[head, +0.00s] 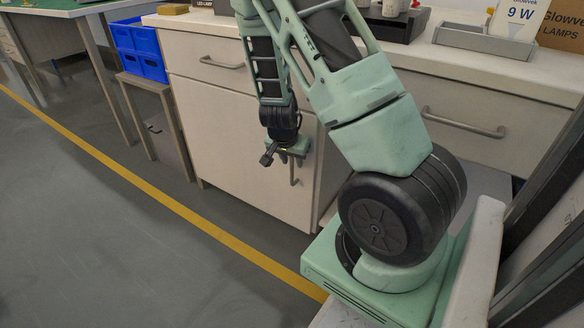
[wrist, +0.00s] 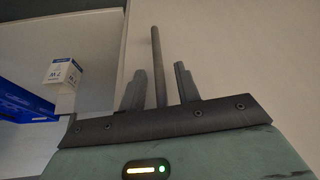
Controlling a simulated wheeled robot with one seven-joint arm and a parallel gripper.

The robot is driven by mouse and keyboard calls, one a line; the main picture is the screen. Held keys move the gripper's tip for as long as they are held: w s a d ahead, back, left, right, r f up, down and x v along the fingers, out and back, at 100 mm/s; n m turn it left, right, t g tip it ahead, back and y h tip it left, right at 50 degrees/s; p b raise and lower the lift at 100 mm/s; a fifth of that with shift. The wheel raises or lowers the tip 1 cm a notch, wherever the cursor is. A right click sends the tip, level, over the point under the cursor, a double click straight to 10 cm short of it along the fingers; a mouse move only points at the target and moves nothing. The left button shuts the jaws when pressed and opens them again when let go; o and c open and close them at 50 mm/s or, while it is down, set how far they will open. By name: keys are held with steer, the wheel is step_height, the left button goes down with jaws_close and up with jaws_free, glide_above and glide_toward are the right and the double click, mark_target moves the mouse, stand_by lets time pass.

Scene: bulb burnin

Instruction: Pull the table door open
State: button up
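The table door (head: 232,150) is a pale cream cabinet front under the worktop and looks closed in the head view. Its vertical bar handle (head: 293,172) is near the door's right edge, partly hidden by my gripper (head: 288,157). In the wrist view, the handle (wrist: 156,45) is a thin dark upright bar seen between the two fingers of my gripper (wrist: 159,70). The fingers are apart, with a visible gap on each side of the bar. I cannot tell how deep the bar sits between them.
A drawer with a bar handle (head: 222,64) is above the door, and another drawer (head: 470,125) is at the right. Blue bins (head: 139,49) stand on a small stand at the left. A yellow line (head: 165,198) crosses the floor. The floor in front of the door is clear.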

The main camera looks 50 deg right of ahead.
steer(key=shift+d+f, duration=0.15)
steer(key=shift+f, duration=0.2)
jaws_close()
steer(key=shift+r, duration=0.1)
